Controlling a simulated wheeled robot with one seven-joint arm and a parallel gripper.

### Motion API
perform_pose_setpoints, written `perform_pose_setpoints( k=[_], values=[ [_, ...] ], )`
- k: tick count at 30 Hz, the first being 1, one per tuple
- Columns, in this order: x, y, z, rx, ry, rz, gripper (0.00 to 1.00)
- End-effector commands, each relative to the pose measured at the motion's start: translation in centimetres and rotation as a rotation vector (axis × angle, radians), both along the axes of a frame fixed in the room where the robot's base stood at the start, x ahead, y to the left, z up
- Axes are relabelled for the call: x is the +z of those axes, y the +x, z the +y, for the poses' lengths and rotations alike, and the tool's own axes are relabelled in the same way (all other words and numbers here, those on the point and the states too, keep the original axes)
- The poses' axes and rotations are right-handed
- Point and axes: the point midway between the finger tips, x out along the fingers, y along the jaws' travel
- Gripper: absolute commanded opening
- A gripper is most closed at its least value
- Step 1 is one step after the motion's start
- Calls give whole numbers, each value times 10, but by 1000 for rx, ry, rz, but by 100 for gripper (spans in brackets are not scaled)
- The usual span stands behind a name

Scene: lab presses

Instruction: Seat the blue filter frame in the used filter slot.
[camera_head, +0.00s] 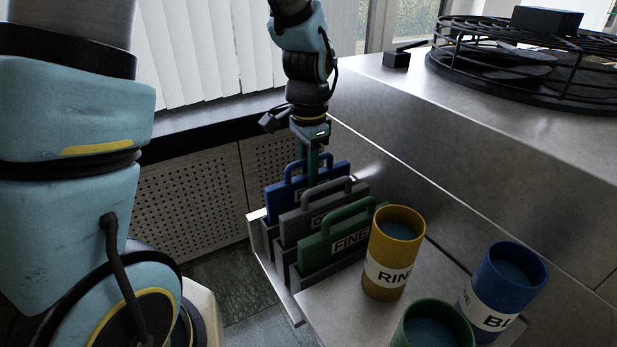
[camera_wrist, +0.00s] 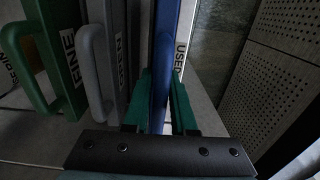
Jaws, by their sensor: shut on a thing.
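The blue filter frame (camera_head: 282,196) stands upright at the far end of the rack, behind the grey frame. It also shows edge-on in the wrist view (camera_wrist: 167,62). My gripper (camera_head: 312,176) points down at its top, and its green fingers (camera_wrist: 163,98) are shut on the blue frame, one on each side. A label reading USED (camera_wrist: 181,60) shows just right of the frame in the wrist view. The slot itself and the frame's lower edge are hidden, so I cannot tell how deep it sits.
A grey frame (camera_head: 300,228) and a green frame marked FINE (camera_head: 318,250) stand in the rack (camera_head: 318,280) in front. Yellow (camera_head: 385,283), blue (camera_head: 500,300) and green (camera_head: 412,342) canisters stand on the bench at front right. A metal housing (camera_head: 480,125) rises on the right.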

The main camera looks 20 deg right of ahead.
Motion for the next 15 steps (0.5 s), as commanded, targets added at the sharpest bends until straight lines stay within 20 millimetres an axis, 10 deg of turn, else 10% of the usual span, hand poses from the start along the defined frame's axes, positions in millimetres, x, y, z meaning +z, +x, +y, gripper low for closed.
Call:
perform_pose_setpoints(
  k=[14,15],
  values=[
    [-16,0,0,0,0,0,0],
    [-17,0,0,0,0,0,25]
  ],
)
